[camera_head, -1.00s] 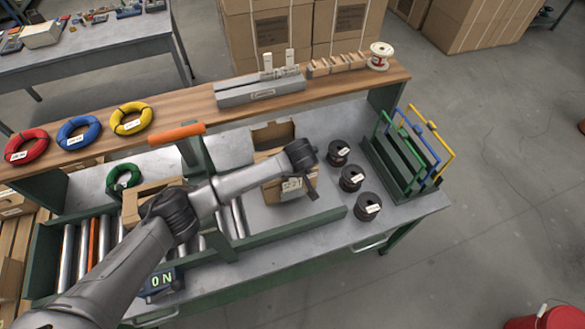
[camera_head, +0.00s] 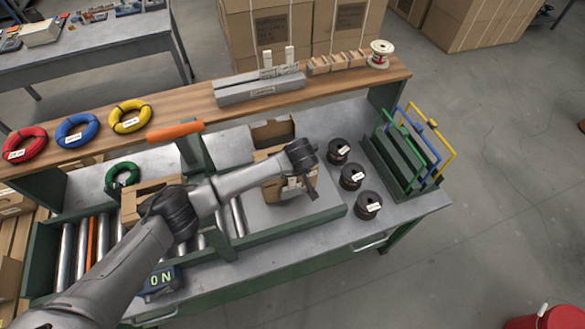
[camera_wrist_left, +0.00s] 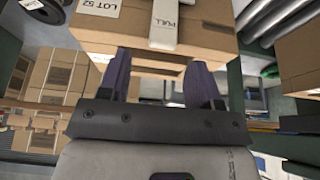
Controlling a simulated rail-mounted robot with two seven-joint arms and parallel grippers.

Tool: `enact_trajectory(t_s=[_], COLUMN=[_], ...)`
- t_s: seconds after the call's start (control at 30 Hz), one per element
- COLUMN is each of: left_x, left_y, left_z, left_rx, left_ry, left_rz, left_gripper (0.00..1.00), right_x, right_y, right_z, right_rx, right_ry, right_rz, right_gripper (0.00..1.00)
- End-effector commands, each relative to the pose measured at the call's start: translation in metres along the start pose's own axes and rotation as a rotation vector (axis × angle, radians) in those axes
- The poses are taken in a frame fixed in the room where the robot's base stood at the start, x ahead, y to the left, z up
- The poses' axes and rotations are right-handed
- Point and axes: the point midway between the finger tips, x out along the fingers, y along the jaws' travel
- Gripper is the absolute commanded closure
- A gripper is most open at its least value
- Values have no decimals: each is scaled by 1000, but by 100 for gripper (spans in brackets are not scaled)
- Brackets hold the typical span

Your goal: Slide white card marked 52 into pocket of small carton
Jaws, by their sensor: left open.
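The small brown carton (camera_head: 272,192) stands on the bench with its back flap up. In the left wrist view its face (camera_wrist_left: 205,38) fills the top. A white card marked LOT 52 (camera_wrist_left: 100,14) shows on the carton face at upper left. A white strip marked PULL (camera_wrist_left: 167,25) shows on the same face. Whether the card sits in a pocket is cut off by the frame edge. My left gripper (camera_head: 312,191) is at the carton's front right side. In its wrist view the two dark fingers (camera_wrist_left: 160,82) are apart, with nothing between them. My right gripper is not in view.
Several dark spools (camera_head: 351,177) stand right of the carton. A green rack (camera_head: 400,160) with coloured frames is farther right. Another open carton (camera_head: 150,197) is left, behind my arm. A grey holder (camera_head: 258,89) with white cards sits on the wooden shelf (camera_head: 190,103).

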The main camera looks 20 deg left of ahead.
Motion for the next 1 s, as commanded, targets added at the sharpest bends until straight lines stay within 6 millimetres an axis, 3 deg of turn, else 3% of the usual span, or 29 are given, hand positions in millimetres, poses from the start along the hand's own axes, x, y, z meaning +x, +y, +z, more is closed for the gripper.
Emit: enact_trajectory(t_s=[0.23,0.7,1.0], left_x=[-16,-104,-134], left_y=[1,1,0], left_z=[-1,0,0], left_rx=[0,1,0], left_ry=[1,3,1], left_rz=[4,3,1], left_gripper=[42,42,42], right_x=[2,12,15], right_y=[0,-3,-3], right_z=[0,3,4], right_rx=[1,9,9], right_ry=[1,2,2], right_rz=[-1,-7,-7], right_gripper=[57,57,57])
